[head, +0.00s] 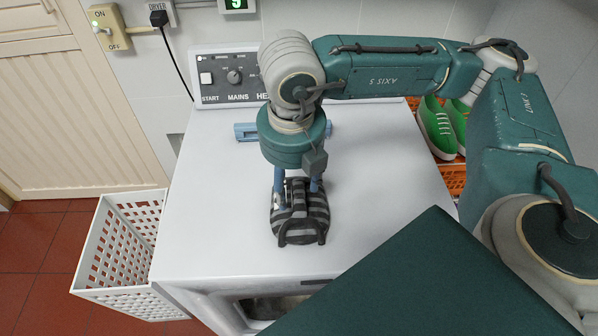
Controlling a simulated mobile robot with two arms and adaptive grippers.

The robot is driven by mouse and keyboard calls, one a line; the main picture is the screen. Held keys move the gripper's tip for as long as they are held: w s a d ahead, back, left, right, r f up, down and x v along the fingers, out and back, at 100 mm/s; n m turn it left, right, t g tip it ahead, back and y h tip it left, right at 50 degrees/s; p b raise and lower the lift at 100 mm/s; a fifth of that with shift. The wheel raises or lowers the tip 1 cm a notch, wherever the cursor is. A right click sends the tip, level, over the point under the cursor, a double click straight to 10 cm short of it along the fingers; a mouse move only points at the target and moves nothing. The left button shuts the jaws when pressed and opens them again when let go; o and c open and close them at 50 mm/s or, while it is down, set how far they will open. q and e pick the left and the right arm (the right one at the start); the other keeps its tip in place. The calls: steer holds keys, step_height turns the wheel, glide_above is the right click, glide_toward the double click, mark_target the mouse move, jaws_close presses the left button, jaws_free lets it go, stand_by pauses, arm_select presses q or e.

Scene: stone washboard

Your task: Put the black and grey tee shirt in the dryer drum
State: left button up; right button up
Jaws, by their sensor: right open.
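The black and grey striped tee shirt (300,228) lies as a small bundle on the white top of the dryer (215,225). My right gripper (298,190) points down over the back part of the shirt, with its fingers apart, one on each side. I cannot tell whether the fingers touch the cloth. The dryer's front opening (262,306) shows only in part at the lower edge; my own dark green body part hides the rest, and the drum inside is barely visible. My left gripper is not in view.
A light blue object (245,132) lies behind my gripper, partly hidden, before the control panel (228,78). A white slotted basket (118,262) stands on the floor at left. Green shoes (437,127) sit by an orange crate (453,180) at right. The dryer top's left side is clear.

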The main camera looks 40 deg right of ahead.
mark_target(296, 192)
steer(key=shift+w+d+f, duration=0.1)
steer(key=shift+d+f, duration=0.1)
steer(key=shift+f, duration=0.1)
steer(key=f, duration=0.1)
steer(key=f+p, duration=0.1)
steer(key=d+f+p, duration=0.1)
steer(key=shift+w+f, duration=0.2)
steer(key=shift+w, duration=0.2)
steer(key=shift+f, duration=0.55)
steer(key=shift+w, duration=0.1)
jaws_close()
